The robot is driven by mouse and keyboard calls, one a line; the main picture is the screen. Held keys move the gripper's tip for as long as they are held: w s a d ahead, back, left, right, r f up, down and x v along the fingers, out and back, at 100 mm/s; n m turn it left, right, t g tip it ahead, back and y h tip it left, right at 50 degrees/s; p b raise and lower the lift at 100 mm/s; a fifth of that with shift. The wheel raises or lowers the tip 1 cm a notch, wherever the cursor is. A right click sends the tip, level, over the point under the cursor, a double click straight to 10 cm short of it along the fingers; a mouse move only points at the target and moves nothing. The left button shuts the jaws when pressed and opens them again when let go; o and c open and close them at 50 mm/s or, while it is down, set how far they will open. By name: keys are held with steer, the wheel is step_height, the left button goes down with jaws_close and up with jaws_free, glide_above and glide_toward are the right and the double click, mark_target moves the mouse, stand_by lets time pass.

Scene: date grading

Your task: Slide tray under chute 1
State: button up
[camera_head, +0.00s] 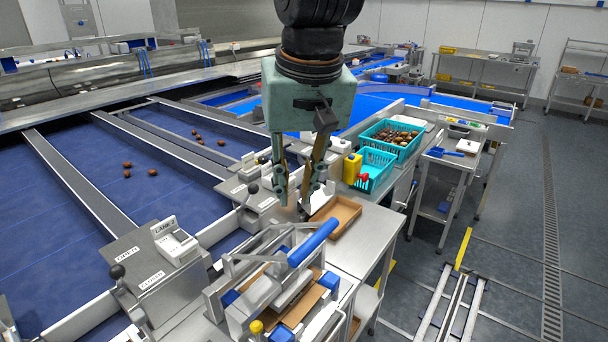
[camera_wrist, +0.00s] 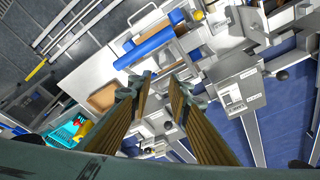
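A shallow brown tray (camera_head: 335,215) lies on the steel bench, right of my gripper; it also shows left of my fingers in the wrist view (camera_wrist: 103,98). It looks empty. My gripper (camera_head: 294,200) points down above the lane ends, its fingers apart with nothing between them. In the wrist view the gap between the fingertips (camera_wrist: 160,84) is also empty. A lane-end unit (camera_head: 257,196) stands partly behind my gripper; I cannot read a chute 1 label on it. The lane 2 unit (camera_head: 160,262) stands at front left.
A clamp-like machine with a blue handle (camera_head: 314,242) stands in front, with brown card in it. Turquoise crates (camera_head: 372,170), one holding dates, and a yellow bottle (camera_head: 352,168) stand behind the tray. A few dates (camera_head: 127,164) lie on the blue lanes.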

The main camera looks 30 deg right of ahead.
steer(key=w+d+f+m+p, duration=0.2)
steer(key=w+d+m+p, duration=0.1)
steer(key=w+d, duration=0.6)
steer(key=m+g+p, duration=0.3)
steer(key=m+p, duration=0.4)
steer(key=p, duration=0.3)
glide_above(350, 219)
step_height(350, 219, down, 23)
steer(key=shift+w+d+f, duration=0.1)
steer(key=shift+f, duration=0.15)
steer(key=shift+f+p, duration=0.6)
steer(key=shift+f, duration=6.15)
steer(key=shift+c, duration=0.7)
jaws_close()
